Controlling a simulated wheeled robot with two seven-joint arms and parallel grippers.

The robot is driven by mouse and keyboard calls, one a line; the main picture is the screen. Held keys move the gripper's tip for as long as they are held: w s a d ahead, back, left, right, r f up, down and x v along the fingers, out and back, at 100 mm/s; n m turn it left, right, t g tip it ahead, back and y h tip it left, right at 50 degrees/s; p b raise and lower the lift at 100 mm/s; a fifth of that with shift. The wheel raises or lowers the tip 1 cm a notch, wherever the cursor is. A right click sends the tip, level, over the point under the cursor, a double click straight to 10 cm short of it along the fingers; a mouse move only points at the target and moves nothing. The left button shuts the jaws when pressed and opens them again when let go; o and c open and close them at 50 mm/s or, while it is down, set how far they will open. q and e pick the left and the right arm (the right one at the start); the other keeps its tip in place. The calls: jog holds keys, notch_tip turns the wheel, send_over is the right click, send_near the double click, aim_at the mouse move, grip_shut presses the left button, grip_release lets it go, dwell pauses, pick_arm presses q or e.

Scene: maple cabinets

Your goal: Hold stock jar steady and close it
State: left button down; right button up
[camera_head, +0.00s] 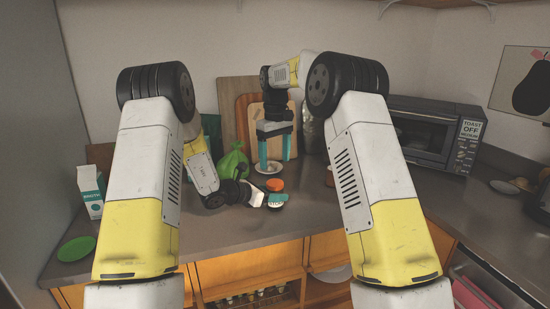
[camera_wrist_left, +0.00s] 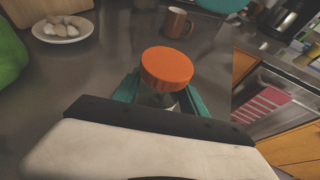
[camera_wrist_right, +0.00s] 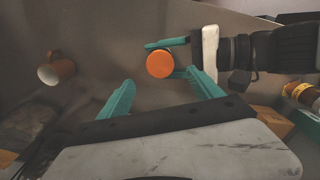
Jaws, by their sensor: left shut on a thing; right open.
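The stock jar (camera_wrist_left: 160,100) is upright on the counter, with an orange lid (camera_wrist_left: 166,66) on its top; I cannot tell how tightly the lid sits. The lid also shows in the head view (camera_head: 274,185) and in the right wrist view (camera_wrist_right: 160,64). My left gripper (camera_head: 270,197) is shut around the jar body below the lid, its teal fingers on both sides. My right gripper (camera_head: 275,162) is open and empty above and behind the jar, fingers pointing down. In the right wrist view the lid lies below and ahead of its open fingers. Most of the jar body is hidden.
A brown mug (camera_wrist_left: 178,22) stands near the jar. A plate with pale items (camera_wrist_left: 62,30) and a green bag (camera_head: 233,161) are behind. A milk carton (camera_head: 91,190) and green dish (camera_head: 76,248) are at the left, a toaster oven (camera_head: 425,135) at the right.

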aim_at(275, 183)
jog(key=shift+f, duration=4)
jog(key=c, duration=1.5)
jog(key=o, duration=1.7)
jog(key=shift+c, duration=0.2)
notch_tip(275, 183, up, 12)
